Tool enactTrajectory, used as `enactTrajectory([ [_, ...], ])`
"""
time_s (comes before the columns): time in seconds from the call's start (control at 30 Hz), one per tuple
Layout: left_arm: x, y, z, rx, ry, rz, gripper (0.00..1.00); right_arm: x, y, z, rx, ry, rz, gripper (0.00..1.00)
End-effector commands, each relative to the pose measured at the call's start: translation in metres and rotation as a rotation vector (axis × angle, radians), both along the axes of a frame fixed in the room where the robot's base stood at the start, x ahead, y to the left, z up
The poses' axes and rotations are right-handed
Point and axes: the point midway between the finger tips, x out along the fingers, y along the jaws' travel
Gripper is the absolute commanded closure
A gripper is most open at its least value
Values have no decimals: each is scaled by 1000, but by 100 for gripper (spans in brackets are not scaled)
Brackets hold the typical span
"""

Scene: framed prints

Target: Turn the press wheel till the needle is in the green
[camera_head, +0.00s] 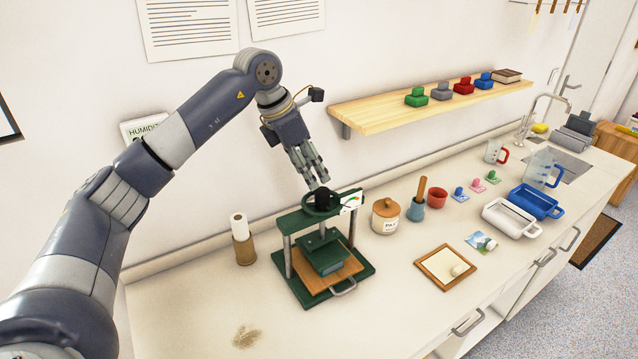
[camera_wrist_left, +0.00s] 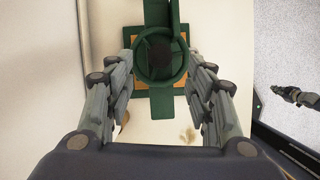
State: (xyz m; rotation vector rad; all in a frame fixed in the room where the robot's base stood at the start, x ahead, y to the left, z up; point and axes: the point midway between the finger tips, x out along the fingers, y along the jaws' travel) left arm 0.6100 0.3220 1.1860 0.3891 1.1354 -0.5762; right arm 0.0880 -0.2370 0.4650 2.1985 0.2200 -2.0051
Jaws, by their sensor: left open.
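The green press (camera_head: 322,262) stands on the counter, with its wheel (camera_head: 321,201) on top; the wheel has a dark centre. A small white dial (camera_head: 352,202) with some green on it is fixed beside the wheel; the needle's exact place is too small to tell. A wooden board with a metal handle lies in the press. My left gripper (camera_head: 318,182) is open just above the wheel, pointing down. In the left wrist view the wheel (camera_wrist_left: 160,55) lies between and beyond the open fingers (camera_wrist_left: 160,95), with no clear contact.
A wooden shelf (camera_head: 380,112) juts from the wall. The counter front left is clear except for a stain.

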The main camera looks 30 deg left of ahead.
Motion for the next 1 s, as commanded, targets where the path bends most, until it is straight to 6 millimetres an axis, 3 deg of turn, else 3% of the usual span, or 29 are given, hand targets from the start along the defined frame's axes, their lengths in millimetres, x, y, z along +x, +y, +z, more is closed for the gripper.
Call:
enactTrajectory([
  [0.2,11,-10,-35,-3,3,-1,51,0,0,15,1,0,0,100],
  [0.4,18,-15,-56,-2,2,-1,51,0,2,20,3,1,-1,100],
  [0.73,20,-16,-60,-3,-2,0,51,0,3,20,3,1,-2,100],
  [0.77,20,-16,-60,-3,-2,0,53,0,3,20,3,1,-2,100],
  [0.93,20,-16,-60,-3,-1,-1,92,0,3,20,3,0,-2,100],
  [1.0,20,-16,-60,-3,-1,-1,95,0,3,20,3,0,-2,100],
])
